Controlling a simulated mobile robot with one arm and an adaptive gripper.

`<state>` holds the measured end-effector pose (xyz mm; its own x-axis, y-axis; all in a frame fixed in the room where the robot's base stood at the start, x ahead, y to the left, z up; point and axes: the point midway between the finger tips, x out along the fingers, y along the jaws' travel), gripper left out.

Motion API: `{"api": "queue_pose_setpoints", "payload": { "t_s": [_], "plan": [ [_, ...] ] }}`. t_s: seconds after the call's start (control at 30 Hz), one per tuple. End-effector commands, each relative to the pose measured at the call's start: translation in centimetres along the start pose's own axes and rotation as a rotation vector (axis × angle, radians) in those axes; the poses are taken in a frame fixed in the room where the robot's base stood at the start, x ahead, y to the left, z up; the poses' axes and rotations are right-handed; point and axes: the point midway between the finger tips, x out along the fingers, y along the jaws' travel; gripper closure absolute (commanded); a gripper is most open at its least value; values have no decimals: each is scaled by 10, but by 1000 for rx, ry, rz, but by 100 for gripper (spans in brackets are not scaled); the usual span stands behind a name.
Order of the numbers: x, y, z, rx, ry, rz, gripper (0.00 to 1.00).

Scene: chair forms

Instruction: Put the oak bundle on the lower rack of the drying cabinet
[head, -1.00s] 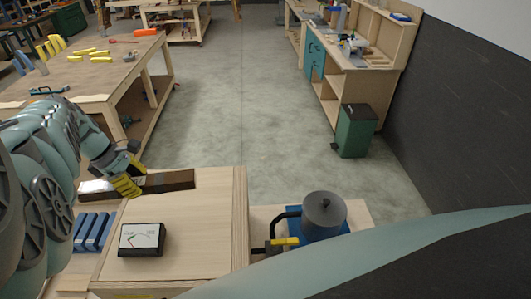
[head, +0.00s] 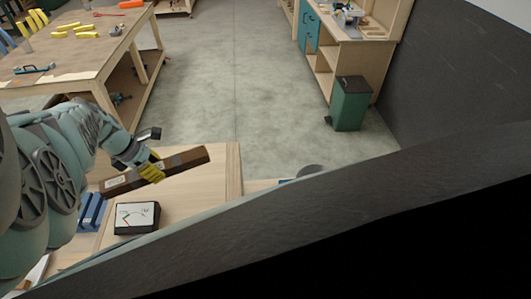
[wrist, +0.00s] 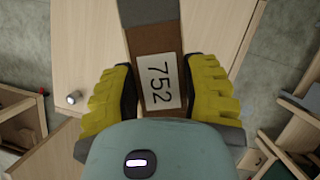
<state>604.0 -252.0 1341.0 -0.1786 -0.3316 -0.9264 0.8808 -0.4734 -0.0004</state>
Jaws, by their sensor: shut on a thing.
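My gripper (head: 152,171) has yellow fingers shut on a long brown bundle (head: 186,160), apparently the oak bundle. The bundle slants up to the right over a pale wooden box top. In the wrist view the bundle (wrist: 150,48) lies between the yellow fingers (wrist: 158,95) and carries a white label reading 752. The wooden box (head: 205,187) has a gauge (head: 136,217) on it; it may be the drying cabinet, but no rack shows. In the wrist view a pale panel (wrist: 85,55) has a round metal knob (wrist: 74,98).
Blue blocks (head: 91,211) sit left of the gauge. A workbench (head: 75,70) with yellow pieces stands at the back left. A green bin (head: 350,104) stands by the right-hand bench. Grey floor between them is clear. A dark surface hides the lower right.

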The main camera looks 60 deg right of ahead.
Motion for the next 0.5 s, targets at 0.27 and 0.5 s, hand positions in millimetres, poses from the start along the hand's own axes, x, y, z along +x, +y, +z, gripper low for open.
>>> {"api": "queue_pose_setpoints", "payload": {
  "t_s": [0.27, 0.5],
  "plan": [
    [6, 1, -2, -50, -1, 36, 96],
    [18, -6, -2, -95, 4, 43, 96]
  ]
}}
